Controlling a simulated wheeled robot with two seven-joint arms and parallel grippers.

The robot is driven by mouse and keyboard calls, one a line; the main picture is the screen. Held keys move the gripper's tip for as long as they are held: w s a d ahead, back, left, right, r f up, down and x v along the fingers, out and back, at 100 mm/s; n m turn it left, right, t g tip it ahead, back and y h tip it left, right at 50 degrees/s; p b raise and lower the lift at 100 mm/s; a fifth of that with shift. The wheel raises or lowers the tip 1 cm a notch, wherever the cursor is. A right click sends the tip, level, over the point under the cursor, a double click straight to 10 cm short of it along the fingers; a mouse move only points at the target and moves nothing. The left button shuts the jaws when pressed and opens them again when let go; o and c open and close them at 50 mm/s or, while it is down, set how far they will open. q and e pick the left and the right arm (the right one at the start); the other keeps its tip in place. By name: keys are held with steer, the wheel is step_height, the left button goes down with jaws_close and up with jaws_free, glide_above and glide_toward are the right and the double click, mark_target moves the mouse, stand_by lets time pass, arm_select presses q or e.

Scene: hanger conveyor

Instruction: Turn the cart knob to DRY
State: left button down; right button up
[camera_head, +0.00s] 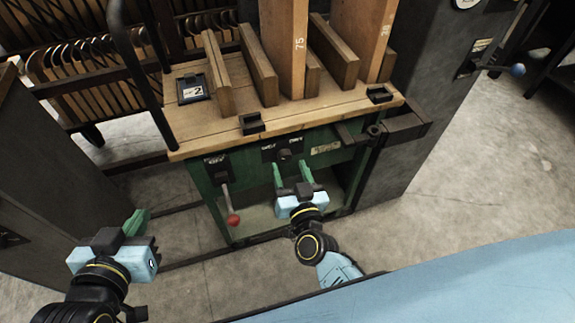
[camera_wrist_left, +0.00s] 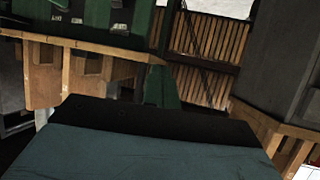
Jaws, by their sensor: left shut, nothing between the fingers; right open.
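The cart (camera_head: 200,190) has a green front panel under a wooden top. A small dark knob (camera_head: 284,156) sits on that panel below two dark labels, the left seeming to read WET and the right DRY. Which way the knob points is too small to tell. My right gripper (camera_head: 291,169) is open just in front of the knob, its green fingers on either side of it in the picture; contact cannot be told. My left gripper (camera_head: 138,220) is shut and empty, left of the cart, away from the panel. Its green finger shows in the left wrist view (camera_wrist_left: 160,87).
A red-balled lever (camera_head: 232,219) hangs from the panel left of the knob. Wooden boards (camera_head: 285,45) stand on the cart top. A black handle rail (camera_head: 140,75) is at its left, a dark post (camera_head: 410,130) at its right. Concrete floor is clear at right.

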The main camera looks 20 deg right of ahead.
mark_target(285, 157)
arm_select(q)
steer(key=shift+w+d+r+t+h+b, duration=0.15)
steer(key=shift+w+r+t, duration=0.15)
steer(key=shift+r, duration=0.2)
steer(key=shift+w+d+r+t+h+b, duration=0.1)
steer(key=shift+w+d+r+t, duration=0.1)
steer(key=shift+r+t, duration=0.3)
steer(key=shift+w+d+r+t+h+b, duration=0.1)
steer(key=shift+w+d+r+t, duration=0.15)
steer(key=shift+r, duration=0.25)
arm_select(e)
steer(key=shift+w, duration=1.3)
arm_select(q)
steer(key=shift+a, duration=0.1)
arm_select(e)
steer(key=shift+c, duration=0.3)
